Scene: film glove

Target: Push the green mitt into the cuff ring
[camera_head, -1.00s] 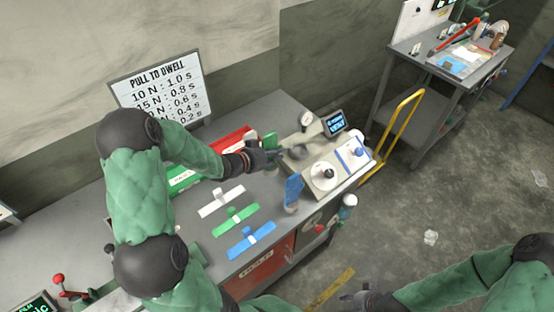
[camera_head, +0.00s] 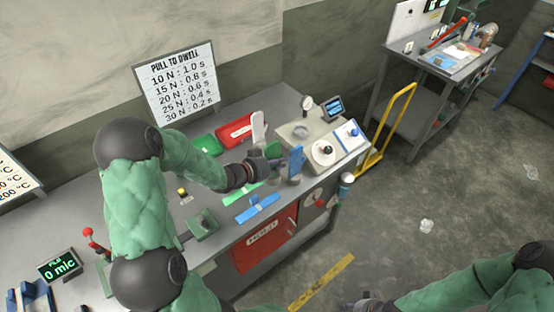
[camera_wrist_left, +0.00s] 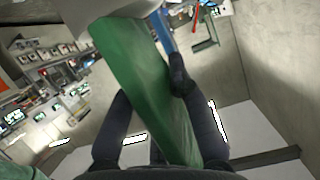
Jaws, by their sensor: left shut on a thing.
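The green mitt (camera_wrist_left: 135,60) is a long flat green slab between the fingers of my left gripper (camera_wrist_left: 150,82) in the left wrist view. In the head view my left gripper (camera_head: 268,167) is over the bench beside the device, and a bit of the green mitt (camera_head: 273,150) shows above its fingers. The mitt's far end meets a pale grey form at the top of the wrist view. I cannot tell which part is the cuff ring. My right gripper (camera_head: 362,304) is at the bottom edge of the head view, mostly cut off.
A blue upright paddle (camera_head: 296,163) stands close right of my left gripper, and a white upright paddle (camera_head: 258,128) behind it. Green (camera_head: 240,194) and blue (camera_head: 257,208) strips lie on the bench. The device (camera_head: 322,135) has a gauge and screen. A red box (camera_head: 236,131) lies behind.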

